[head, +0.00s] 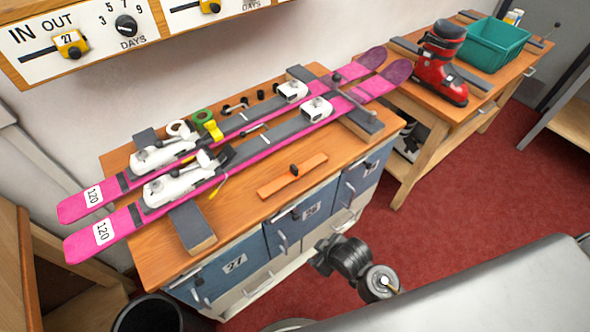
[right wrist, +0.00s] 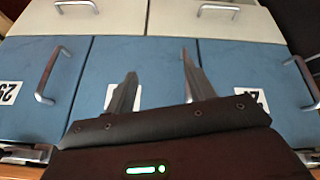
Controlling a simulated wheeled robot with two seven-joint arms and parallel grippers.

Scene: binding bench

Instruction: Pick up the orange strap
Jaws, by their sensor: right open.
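The orange strap (head: 305,170) lies flat on the wooden bench top near its front edge, with a small black knob at its middle. My right gripper (head: 322,255) is in front of the bench, below the level of the top and apart from the strap. In the right wrist view its two fingers (right wrist: 158,70) are spread and empty, facing the blue drawer fronts. The strap does not show in that view. My left gripper is not in view.
Two pink skis (head: 255,140) with white bindings rest on grey supports behind the strap. Blue numbered drawers (head: 235,262) with protruding handles front the bench. A red boot (head: 443,68) and green bin (head: 490,45) stand on another bench.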

